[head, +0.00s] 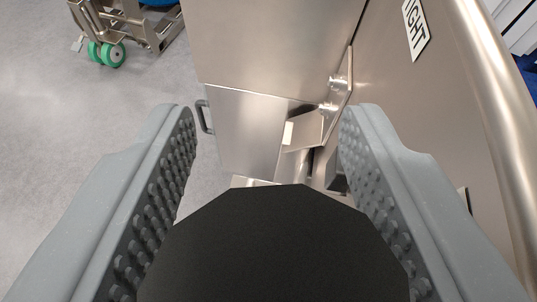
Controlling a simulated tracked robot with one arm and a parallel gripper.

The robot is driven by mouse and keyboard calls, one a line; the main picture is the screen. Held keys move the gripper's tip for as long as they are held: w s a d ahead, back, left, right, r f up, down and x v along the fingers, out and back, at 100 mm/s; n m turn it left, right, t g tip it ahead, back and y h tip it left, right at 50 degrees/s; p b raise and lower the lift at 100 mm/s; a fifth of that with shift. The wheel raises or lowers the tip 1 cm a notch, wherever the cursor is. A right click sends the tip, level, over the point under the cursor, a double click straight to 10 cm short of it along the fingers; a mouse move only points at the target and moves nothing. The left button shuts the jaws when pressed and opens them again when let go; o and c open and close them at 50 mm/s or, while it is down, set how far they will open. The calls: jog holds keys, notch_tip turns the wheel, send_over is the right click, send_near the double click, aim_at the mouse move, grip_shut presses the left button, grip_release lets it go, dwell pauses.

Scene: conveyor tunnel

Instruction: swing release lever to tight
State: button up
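A white label (416,30) on the steel side panel at upper right shows the letters "IGHT"; its start is cut off by the frame edge. A narrow steel bar with bolt heads (341,90) stands along that panel, above a steel bracket (306,131). I cannot tell whether this bar is the release lever, and no lever handle is clearly visible. My gripper (270,112) is open, its two grey studded fingers wide apart, with nothing seen between the tips. A black faceted shape, apparently my gripper's body, fills the lower middle and hides what lies behind it.
A steel cabinet (250,128) with a grey handle (204,117) stands ahead, between the fingertips. A rounded steel rail (487,95) runs down the right side. A steel cart with green wheels (111,53) stands at upper left. The grey floor at left is clear.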

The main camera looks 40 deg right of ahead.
jog(key=shift+r, duration=0.1)
jog(key=v, duration=1.3)
jog(key=shift+s+a, duration=0.2)
jog(key=shift+s, duration=0.1)
